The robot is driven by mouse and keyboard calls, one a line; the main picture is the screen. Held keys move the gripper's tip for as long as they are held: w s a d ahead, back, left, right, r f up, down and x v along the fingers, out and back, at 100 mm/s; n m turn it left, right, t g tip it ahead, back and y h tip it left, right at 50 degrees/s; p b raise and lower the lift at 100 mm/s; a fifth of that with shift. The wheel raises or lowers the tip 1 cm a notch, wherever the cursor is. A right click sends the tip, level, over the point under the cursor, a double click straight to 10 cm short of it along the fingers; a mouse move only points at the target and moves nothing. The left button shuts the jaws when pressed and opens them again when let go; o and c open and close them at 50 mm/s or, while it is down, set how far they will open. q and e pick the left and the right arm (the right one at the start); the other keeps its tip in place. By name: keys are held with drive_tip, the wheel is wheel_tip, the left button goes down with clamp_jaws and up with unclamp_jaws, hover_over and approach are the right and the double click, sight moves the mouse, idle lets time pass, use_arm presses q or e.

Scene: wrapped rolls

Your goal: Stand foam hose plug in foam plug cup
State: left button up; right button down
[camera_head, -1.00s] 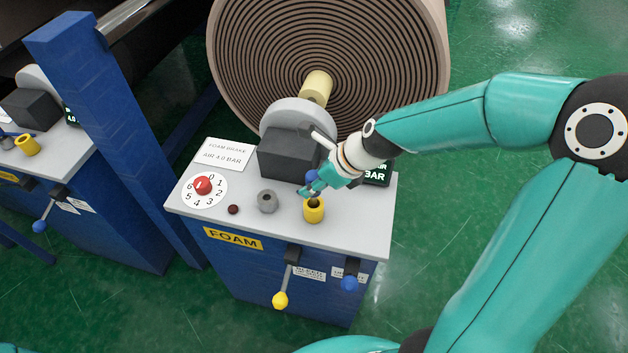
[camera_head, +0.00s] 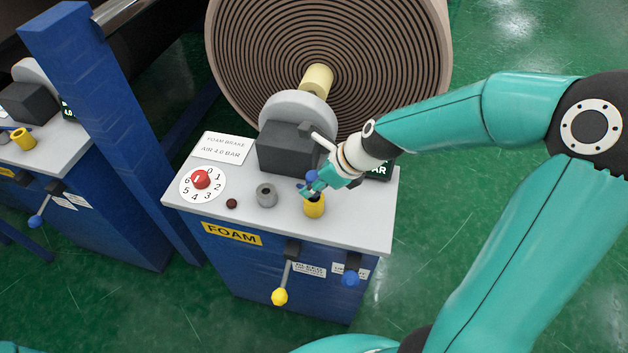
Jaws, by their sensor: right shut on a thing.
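The foam plug cup (camera_head: 314,207) is a small yellow cup on the grey top of the FOAM stand. My right gripper (camera_head: 312,190) is right over the cup's mouth, coming in from the upper right. It is shut on the foam hose plug (camera_head: 303,190), of which only a little blue shows by the fingers. The fingers hide most of the plug and part of the cup's rim. I cannot tell how far the plug's lower end is inside the cup. My left gripper is not in view.
A grey socket (camera_head: 266,195) and a red dial knob (camera_head: 201,179) stand left of the cup. A dark block (camera_head: 285,148) is behind, below the large wrapped roll (camera_head: 265,60). Yellow (camera_head: 280,297) and blue (camera_head: 350,279) handles hang on the stand's front.

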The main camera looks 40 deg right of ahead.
drive_tip(key=shift+f+b, duration=0.55)
drive_tip(key=shift+f, duration=0.25)
drive_tip(key=c, duration=0.7)
unclamp_jaws()
drive_tip(key=shift+r, duration=0.15)
drive_tip(key=v, duration=1.1)
drive_tip(key=shift+s+d+r, duration=0.15)
drive_tip(key=shift+s+r, duration=0.05)
drive_tip(key=shift+r, duration=0.05)
